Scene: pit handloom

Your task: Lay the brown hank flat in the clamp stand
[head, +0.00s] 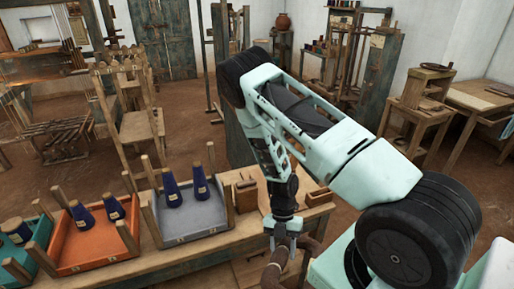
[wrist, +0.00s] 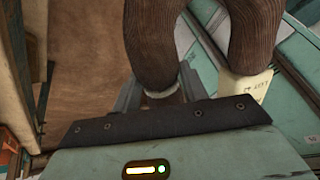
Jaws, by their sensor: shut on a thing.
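The brown hank (wrist: 150,45) hangs from my gripper (wrist: 160,92), which is shut on one part of it. In the wrist view, the hank shows as two thick ribbed brown lengths, one between the fingers and one to the right. In the head view, my gripper (head: 286,240) is at the bench's front edge, with the hank (head: 274,272) below it, cut off by the frame. Small upright wooden pieces (head: 246,196) stand on the bench left of my gripper; I cannot tell whether they are the clamp stand.
The wooden bench (head: 190,252) holds a grey tray (head: 205,217), an orange tray (head: 85,248) and a teal tray (head: 35,262) with dark blue cones and wooden posts. Looms and chairs stand behind. A side table (head: 478,97) is at the right. Brown floor is open between them.

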